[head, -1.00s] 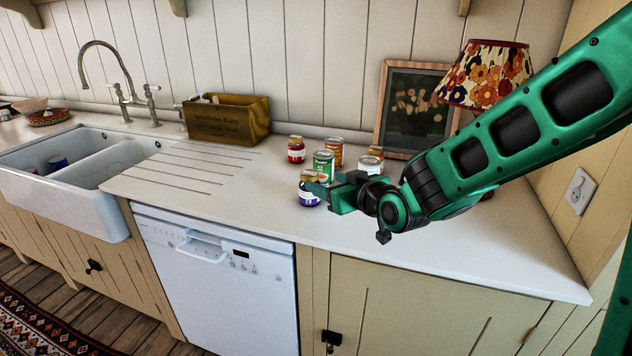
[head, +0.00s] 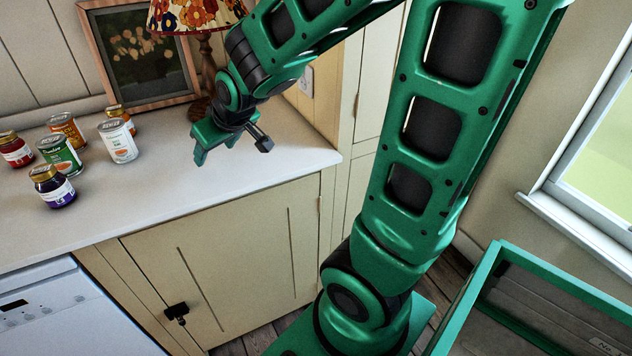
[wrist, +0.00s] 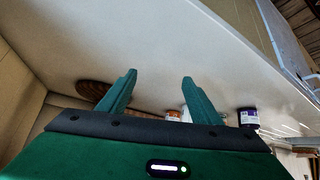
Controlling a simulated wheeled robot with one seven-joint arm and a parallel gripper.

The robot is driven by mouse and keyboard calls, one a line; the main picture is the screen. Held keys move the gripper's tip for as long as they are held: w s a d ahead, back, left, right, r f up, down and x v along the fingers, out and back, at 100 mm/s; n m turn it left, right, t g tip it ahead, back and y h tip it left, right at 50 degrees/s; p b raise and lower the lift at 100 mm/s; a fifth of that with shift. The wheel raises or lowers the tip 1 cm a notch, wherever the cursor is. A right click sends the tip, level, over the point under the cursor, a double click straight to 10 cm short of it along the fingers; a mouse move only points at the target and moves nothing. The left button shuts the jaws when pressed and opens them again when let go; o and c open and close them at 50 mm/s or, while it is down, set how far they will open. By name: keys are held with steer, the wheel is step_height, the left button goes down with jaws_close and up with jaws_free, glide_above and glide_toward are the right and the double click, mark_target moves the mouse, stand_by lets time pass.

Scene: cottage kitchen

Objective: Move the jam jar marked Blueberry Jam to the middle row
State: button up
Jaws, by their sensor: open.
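A small jar with a dark purple body, gold lid and purple-white label (head: 53,189) stands upright at the front of a group on the white counter. Its label is too small to read, but its colour fits blueberry. In the wrist view the same jar (wrist: 248,118) shows right of my fingers. My gripper (head: 199,152) is open and empty above the counter, well to the right of the jars and apart from them. In the wrist view its two fingers (wrist: 158,84) are spread with nothing between them. No marked rows are visible on the counter.
Behind the purple jar stand a green can (head: 60,157), a red jar (head: 15,151), an orange-label can (head: 67,130), a white can (head: 118,143) and a gold-lidded jar (head: 121,116). A picture frame (head: 187,98) and a lamp (head: 205,60) stand behind. The front right counter is clear.

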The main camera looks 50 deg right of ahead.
steer(key=s+d+m+g, duration=0.1)
steer(key=s+d, duration=0.1)
steer(key=s, duration=0.1)
steer(key=s+d+m+g, duration=0.1)
steer(key=s+d, duration=0.2)
steer(key=s+d+g+h, duration=0.1)
steer(key=s+d, duration=0.2)
steer(key=s, duration=0.1)
steer(key=shift+f+m, duration=0.35)
steer(key=shift+m, duration=0.05)
steer(key=s+d+m+g+y, duration=0.1)
steer(key=s+m+g, duration=0.3)
steer(key=s, duration=1.3)
steer(key=shift+s+d+g, duration=0.35)
steer(key=shift+s+g, duration=0.05)
steer(key=shift+g, duration=0.1)
steer(key=shift+r, duration=0.1)
steer(key=shift+w+f, duration=0.25)
steer(key=shift+w, duration=0.25)
